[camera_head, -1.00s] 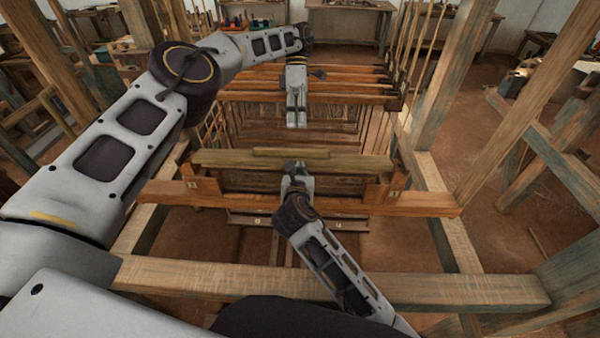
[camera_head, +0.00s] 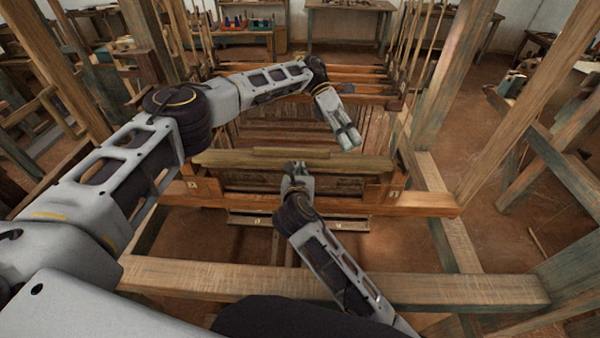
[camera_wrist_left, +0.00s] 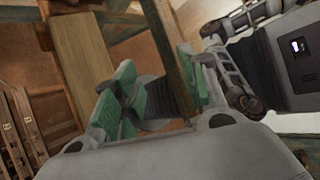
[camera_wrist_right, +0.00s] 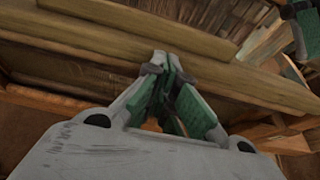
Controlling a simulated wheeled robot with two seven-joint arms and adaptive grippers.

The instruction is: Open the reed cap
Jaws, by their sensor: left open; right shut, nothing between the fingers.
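The reed cap (camera_head: 225,160) is a long wooden bar with a smaller strip on top. It lies across the loom between two end posts, over the reed frame. In the right wrist view, the cap (camera_wrist_right: 60,50) runs across just beyond my right fingertips. My right gripper (camera_head: 298,166) is shut and empty at the cap's near side, around its middle; I cannot tell whether it touches. My left gripper (camera_head: 349,138) is open and empty, above and beyond the cap, right of its middle. The left wrist view shows its spread green pads (camera_wrist_left: 152,88).
A thick front beam (camera_head: 420,288) crosses nearest me. Upright loom posts (camera_head: 450,80) stand on the right. Warp threads and wooden bars (camera_head: 370,88) lie behind the cap. Numbered treadles or boards (camera_head: 310,220) show below it.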

